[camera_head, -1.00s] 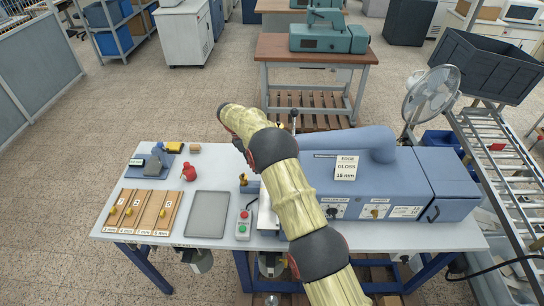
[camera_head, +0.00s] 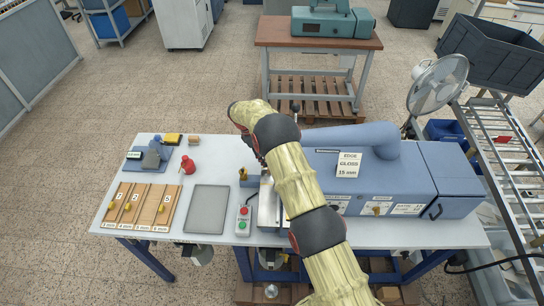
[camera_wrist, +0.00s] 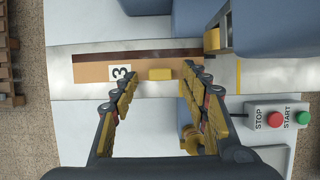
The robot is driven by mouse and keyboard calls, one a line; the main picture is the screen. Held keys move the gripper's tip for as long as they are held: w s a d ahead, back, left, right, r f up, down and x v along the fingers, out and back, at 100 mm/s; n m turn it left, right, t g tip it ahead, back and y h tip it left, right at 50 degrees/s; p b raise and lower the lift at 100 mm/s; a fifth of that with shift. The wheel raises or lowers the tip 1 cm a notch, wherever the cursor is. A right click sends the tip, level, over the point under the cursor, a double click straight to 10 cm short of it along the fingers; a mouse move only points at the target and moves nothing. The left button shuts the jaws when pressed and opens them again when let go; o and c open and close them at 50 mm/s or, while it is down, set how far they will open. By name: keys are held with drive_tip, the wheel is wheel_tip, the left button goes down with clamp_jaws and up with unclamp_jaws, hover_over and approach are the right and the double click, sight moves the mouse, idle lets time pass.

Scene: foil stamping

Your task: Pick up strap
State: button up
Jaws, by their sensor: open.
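The strap (camera_wrist: 95,72), a tan strip with a dark brown edge and a "3" label, lies on the machine's pale metal bed (camera_wrist: 68,91) in the wrist view. A yellow block (camera_wrist: 160,74) stands on it like a grip. My gripper (camera_wrist: 160,80) is open and empty, with one finger to each side of the yellow block in the picture. I cannot tell whether the fingers reach down beside it. In the head view my arm hides this strap and most of my gripper.
The blue-grey stamping machine (camera_head: 400,172) fills the table's right half. The start/stop box (camera_head: 243,221) stands at its left. A board with numbered strips (camera_head: 146,208), a grey tray (camera_head: 207,210) and a red bottle (camera_head: 188,165) are further left. A fan (camera_head: 436,86) stands behind the machine's right end.

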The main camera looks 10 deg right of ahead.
drive_tip(key=shift+d+f, duration=0.15)
drive_tip(key=shift+f, duration=0.25)
drive_tip(key=shift+c, duration=0.6)
clamp_jaws()
drive_tip(key=shift+r, duration=0.15)
